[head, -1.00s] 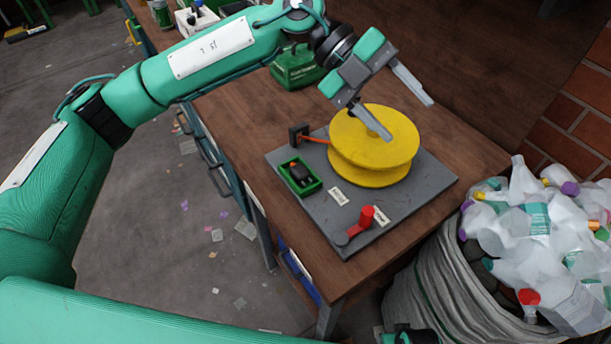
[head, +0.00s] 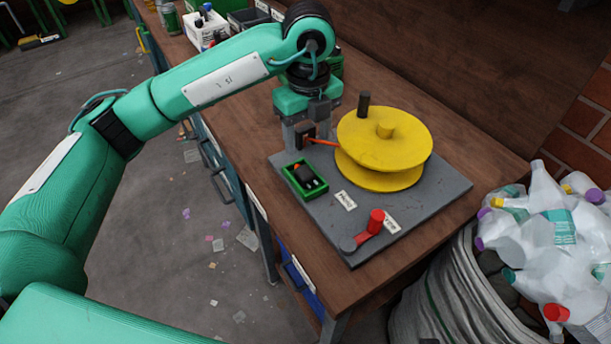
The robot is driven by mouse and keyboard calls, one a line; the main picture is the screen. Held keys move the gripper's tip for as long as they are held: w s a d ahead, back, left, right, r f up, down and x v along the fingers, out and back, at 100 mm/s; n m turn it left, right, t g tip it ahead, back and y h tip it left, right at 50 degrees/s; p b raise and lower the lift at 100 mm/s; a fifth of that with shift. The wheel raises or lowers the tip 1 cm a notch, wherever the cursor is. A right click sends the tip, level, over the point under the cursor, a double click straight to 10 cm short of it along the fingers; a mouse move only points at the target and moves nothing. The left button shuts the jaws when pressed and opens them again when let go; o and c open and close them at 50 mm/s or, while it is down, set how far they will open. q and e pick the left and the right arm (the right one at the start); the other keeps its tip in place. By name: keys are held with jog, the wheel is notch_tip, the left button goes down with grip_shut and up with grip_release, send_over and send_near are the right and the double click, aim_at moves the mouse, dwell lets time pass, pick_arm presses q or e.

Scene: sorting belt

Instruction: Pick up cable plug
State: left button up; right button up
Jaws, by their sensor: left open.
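A small black plug-like piece with pale prongs (head: 308,176) lies in a green tray (head: 291,183) on the grey board. An orange cable (head: 322,142) runs from the yellow spool (head: 385,150) to a dark block (head: 304,135) at the board's left back edge. My left gripper (head: 307,128) points down at this dark block, open, with a grey finger on either side of it in the picture. I cannot tell whether the fingers touch it. The fingertips are partly hidden. My right gripper is not in view.
The grey board (head: 425,205) lies on a brown wooden table (head: 470,130). A sack of plastic bottles (head: 450,290) stands at the right.

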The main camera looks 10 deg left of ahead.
pick_arm(q)
send_over(308, 174)
notch_tip(308, 174, down, 4)
jog(key=shift+w+a+f, duration=0.1)
jog(key=f, duration=0.5)
jog(key=shift+s+f, duration=0.1)
jog(key=shift+s, duration=0.1)
jog(key=c, duration=1.2)
jog(key=shift+o, duration=0.2)
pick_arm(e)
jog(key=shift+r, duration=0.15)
pick_arm(q)
notch_tip(308, 174, up, 20)
jog(key=p, duration=0.1)
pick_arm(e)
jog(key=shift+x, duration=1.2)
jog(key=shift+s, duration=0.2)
